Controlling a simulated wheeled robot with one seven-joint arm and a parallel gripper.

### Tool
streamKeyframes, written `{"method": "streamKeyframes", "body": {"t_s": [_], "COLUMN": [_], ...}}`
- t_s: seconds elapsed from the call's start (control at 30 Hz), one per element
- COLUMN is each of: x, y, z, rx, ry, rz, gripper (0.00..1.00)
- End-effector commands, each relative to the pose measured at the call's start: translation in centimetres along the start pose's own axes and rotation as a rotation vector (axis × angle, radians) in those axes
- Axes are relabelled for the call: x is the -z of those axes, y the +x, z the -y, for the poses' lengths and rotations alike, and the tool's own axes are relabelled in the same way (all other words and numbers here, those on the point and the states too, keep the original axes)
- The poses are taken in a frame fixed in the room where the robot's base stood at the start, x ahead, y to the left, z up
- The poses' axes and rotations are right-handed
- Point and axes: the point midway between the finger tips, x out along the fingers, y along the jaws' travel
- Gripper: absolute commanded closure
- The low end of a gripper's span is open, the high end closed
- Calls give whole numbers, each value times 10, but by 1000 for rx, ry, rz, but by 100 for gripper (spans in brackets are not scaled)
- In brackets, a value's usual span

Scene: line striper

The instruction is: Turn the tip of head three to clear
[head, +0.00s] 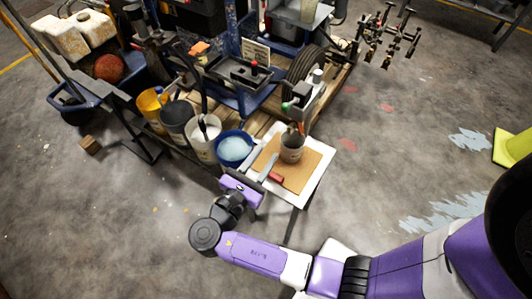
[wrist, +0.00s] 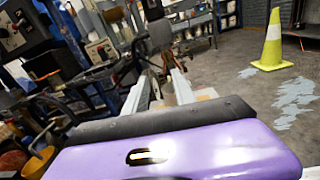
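A row of dark metal spray heads (head: 385,38) stands out on a bar at the right of the striper (head: 245,75), at the top of the head view. Which one is head three, and how its tip is turned, is too small to tell. My gripper (head: 267,152) is over the small table, well short of the heads and nearer to me. In the wrist view my gripper (wrist: 161,78) shows two grey fingers apart, with nothing seen between them.
The small white table (head: 312,183) holds a brown board (head: 300,176), a grey cup with tools (head: 292,146) and a red item (head: 276,177). Several buckets, one blue (head: 234,148), stand left of it. A yellow cone (wrist: 271,40) stands right. The floor at right is mostly clear.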

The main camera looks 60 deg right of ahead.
Motion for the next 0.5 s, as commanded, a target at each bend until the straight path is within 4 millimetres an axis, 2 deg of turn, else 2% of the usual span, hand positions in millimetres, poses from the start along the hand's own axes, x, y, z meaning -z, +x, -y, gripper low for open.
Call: {"method": "streamKeyframes", "body": {"t_s": [0.1,0.27,0.5], "x": [-4,-4,-4], "y": [0,5,28], "z": [12,12,14], "rx": [49,52,51], "ry": [-63,-82,-79], "rz": [15,11,10], "gripper": [68,68,68]}}
